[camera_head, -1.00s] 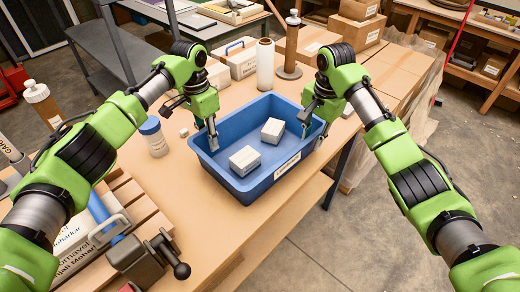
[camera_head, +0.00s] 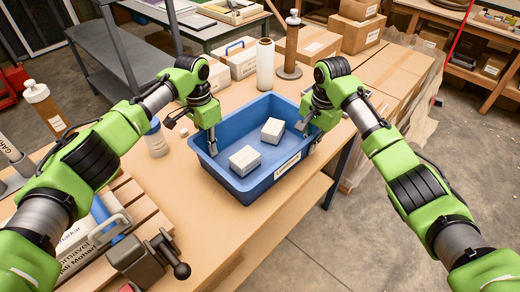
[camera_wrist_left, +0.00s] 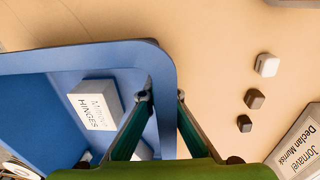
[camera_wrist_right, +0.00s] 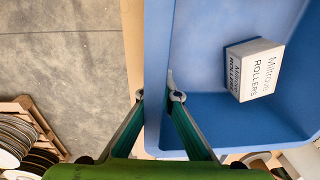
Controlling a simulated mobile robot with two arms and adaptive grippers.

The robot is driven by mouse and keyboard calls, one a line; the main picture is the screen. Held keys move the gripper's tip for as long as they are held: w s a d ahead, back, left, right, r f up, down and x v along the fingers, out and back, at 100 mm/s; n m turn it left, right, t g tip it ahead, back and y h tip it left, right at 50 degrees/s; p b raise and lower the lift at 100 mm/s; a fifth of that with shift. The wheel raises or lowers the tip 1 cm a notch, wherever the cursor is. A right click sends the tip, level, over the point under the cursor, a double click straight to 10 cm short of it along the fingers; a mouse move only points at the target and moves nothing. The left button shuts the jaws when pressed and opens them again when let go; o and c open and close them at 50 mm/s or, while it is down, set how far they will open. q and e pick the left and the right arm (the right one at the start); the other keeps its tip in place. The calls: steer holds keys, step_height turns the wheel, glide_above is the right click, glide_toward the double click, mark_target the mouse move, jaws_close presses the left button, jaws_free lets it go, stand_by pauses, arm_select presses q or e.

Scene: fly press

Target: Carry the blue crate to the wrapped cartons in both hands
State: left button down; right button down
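The blue crate (camera_head: 258,190) stands on the wooden bench with two small white cartons inside, one labelled hinges (camera_wrist_left: 97,103) and one labelled rollers (camera_wrist_right: 254,68). My left gripper (camera_head: 212,143) has its fingers on either side of the crate's left wall, pointing down. My right gripper (camera_head: 309,136) straddles the right wall the same way. In both wrist views the fingertips lie close to the rim, left (camera_wrist_left: 164,97) and right (camera_wrist_right: 159,97); I cannot tell whether they press on it. Wrapped cartons (camera_head: 398,68) stand stacked at the back right.
Floor (camera_head: 340,235) is clear on the right.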

arm_select(q)
steer(key=shift+w+r, duration=0.15)
steer(key=shift+r, duration=0.05)
arm_select(e)
steer(key=shift+w+r, duration=0.15)
steer(key=shift+r, duration=0.05)
